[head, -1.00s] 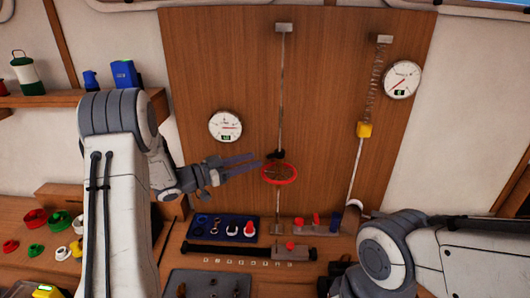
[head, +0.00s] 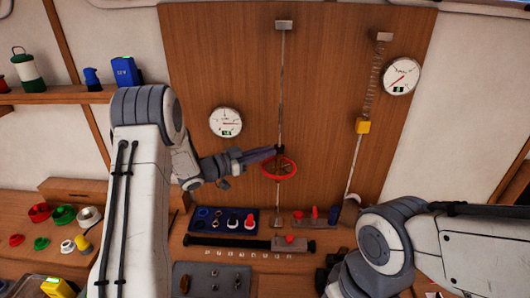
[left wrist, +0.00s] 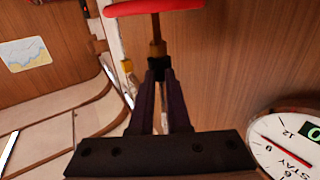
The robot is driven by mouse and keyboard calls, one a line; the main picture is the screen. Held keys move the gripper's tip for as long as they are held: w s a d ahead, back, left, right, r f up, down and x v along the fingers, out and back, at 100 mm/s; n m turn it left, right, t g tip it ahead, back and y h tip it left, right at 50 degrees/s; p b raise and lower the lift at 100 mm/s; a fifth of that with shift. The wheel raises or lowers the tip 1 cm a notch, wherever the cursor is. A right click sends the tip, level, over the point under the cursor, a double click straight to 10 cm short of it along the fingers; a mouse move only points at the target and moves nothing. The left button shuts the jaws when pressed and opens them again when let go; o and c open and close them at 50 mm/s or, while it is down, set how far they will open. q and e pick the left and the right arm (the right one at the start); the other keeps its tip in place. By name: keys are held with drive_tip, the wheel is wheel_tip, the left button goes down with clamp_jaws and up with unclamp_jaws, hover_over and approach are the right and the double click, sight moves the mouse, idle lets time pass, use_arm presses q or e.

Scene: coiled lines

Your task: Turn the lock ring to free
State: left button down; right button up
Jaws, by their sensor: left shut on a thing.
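A thin metal stay line (head: 281,80) runs down the wooden panel, with a red handwheel (head: 279,168) on its lower part. The wheel also shows at the top of the left wrist view (left wrist: 155,8). Just above the wheel in the head view is the dark lock ring, mostly hidden by my fingers; in the left wrist view the black ring (left wrist: 158,68) sits between the fingertips. My left gripper (head: 274,152) comes from the left and is shut on it. My right gripper (head: 335,274) is low at bottom centre, dark and partly hidden by its arm; its jaws are unclear.
A round gauge (head: 225,122) is left of the line, and another gauge (head: 401,76) is at upper right near a spring line with a yellow block (head: 362,126). Below are a blue tray (head: 224,220) and a grey block with red parts (head: 314,217). The panel around the wheel is clear.

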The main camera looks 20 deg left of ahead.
use_arm(q)
drive_tip(key=shift+s+d+f+n+t+y+b, duration=0.1)
drive_tip(key=shift+s+d+n+t+y+b, duration=0.05)
drive_tip(key=shift+n+t+y+b, duration=0.3)
drive_tip(key=shift+s+d+n+t+y+b, duration=0.15)
drive_tip(key=shift+n+t+y+b, duration=0.2)
drive_tip(key=shift+y+b, duration=0.2)
drive_tip(key=shift+d+n+t+y+b, duration=0.1)
drive_tip(key=shift+n+t+y+b, duration=0.3)
drive_tip(key=shift+n+y, duration=0.15)
drive_tip(key=shift+r, duration=0.2)
drive_tip(key=c, duration=0.9)
unclamp_jaws()
drive_tip(key=shift+s, duration=0.1)
drive_tip(key=b+v, duration=0.3)
drive_tip(key=v, duration=0.7)
drive_tip(key=shift+s+b, duration=0.2)
drive_tip(key=shift+b, duration=0.2)
